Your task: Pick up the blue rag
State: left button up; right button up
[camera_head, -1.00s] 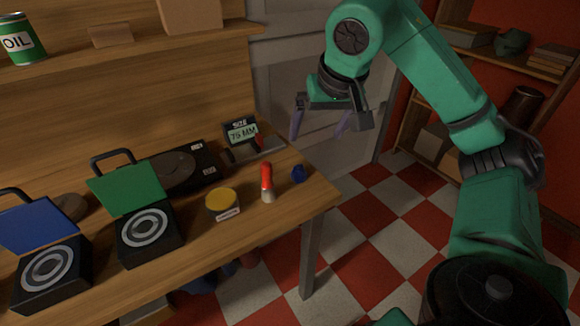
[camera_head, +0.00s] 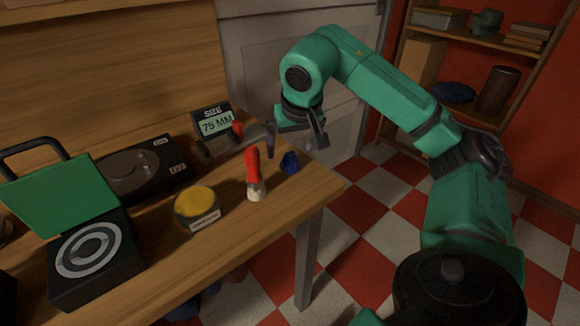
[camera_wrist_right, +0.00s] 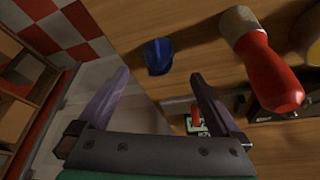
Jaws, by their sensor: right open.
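The blue rag (camera_head: 290,162) is a small crumpled blue piece on the wooden table near its right corner. It also shows in the right wrist view (camera_wrist_right: 158,56), just beyond the fingertips. My right gripper (camera_head: 290,145) is open and empty above and behind the rag, its fingers pointing down. In the wrist view its two fingertips (camera_wrist_right: 160,76) stand apart, with the rag between their lines and not touched as far as I can see. My left gripper is in none of the views.
A red-handled brush (camera_head: 253,174) stands close left of the rag. A yellow-topped tin (camera_head: 195,203), a 75 MM size display (camera_head: 213,123) and a green-lidded case (camera_head: 88,258) are further left. The table's edge (camera_head: 325,192) is close on the right.

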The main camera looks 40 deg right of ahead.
jog(key=x, duration=0.4)
jog(key=shift+d+f+b, duration=0.15)
jog(key=shift+f+b, duration=0.15)
jog(key=shift+b, duration=0.05)
jog(key=shift+w+f, duration=0.1)
jog(key=shift+f, duration=0.05)
jog(key=c, duration=1.3)
pick_arm(q)
jog(key=shift+w+d+f, duration=0.1)
jog(key=shift+w+f, duration=0.1)
jog(key=shift+w, duration=0.4)
pick_arm(e)
jog(key=shift+r, duration=0.65)
notch_tip(320, 180, up, 4)
jog(key=shift+r+p, duration=0.1)
jog(key=shift+p, duration=0.75)
notch_tip(320, 180, up, 10)
jog(key=p, duration=0.3)
notch_tip(320, 180, up, 5)
jog(key=p, duration=0.4)
send_over(290, 153)
pick_arm(q)
notch_tip(290, 153, up, 8)
jog(key=shift+s, duration=0.45)
